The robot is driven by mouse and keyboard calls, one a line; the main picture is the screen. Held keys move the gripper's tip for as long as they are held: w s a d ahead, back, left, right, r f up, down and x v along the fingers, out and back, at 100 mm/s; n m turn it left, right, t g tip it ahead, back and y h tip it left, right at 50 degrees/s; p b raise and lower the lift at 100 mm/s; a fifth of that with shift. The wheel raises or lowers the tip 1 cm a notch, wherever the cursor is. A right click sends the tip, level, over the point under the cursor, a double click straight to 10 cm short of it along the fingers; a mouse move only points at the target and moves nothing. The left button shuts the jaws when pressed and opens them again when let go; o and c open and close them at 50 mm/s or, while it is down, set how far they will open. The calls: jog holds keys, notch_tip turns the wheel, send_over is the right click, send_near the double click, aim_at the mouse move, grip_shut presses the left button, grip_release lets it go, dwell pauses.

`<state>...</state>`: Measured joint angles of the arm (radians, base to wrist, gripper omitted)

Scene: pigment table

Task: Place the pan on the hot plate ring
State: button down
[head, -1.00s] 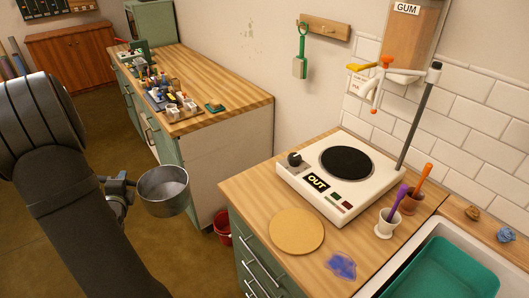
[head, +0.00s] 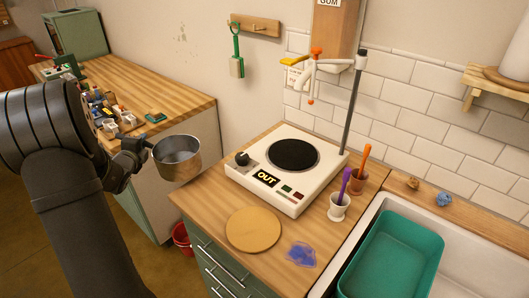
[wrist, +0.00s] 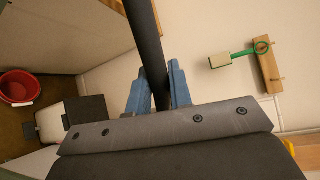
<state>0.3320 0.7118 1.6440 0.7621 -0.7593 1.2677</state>
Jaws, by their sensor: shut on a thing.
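The pan (head: 178,157) is a small round metal pan, upright and apparently empty, held in the air left of the hot plate at the counter's left edge. My gripper (head: 137,151) is shut on its handle. In the wrist view the blue fingers of my gripper (wrist: 159,85) close on the dark handle of the pan (wrist: 146,42); the pan's bowl is out of that view. The white hot plate (head: 240,172) stands on the counter with a bare black round ring (head: 292,155) on top and a label reading OUT.
A round wooden board (head: 253,229) and a blue spill (head: 301,254) lie in front of the hot plate. Cups with a purple tool (head: 340,207) and an orange tool (head: 358,181) stand at its right. A grey pole (head: 354,105) rises behind. A teal basin (head: 350,285) sits in the sink.

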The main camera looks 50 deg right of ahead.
jog(key=s+d+r, duration=0.3)
jog(key=d+r, duration=0.1)
jog(key=d, duration=0.6)
jog(key=s+d+r, duration=0.3)
jog(key=d+r, duration=0.1)
jog(key=d, duration=0.7)
jog(key=s+d+r+m+g+h, duration=0.2)
jog(key=s+d+r+m+g, duration=0.15)
jog(key=s+d, duration=0.4)
jog(key=s+d+r+m+g+h, duration=0.25)
jog(key=s+d+g, duration=0.2)
jog(key=s, duration=0.65)
notch_tip(320, 180, down, 10)
jog(key=shift+s+d, duration=0.15)
jog(key=shift+d, duration=0.1)
jog(key=shift+y, duration=0.25)
jog(key=c, duration=1.3)
grip_release()
jog(key=shift+f, duration=0.1)
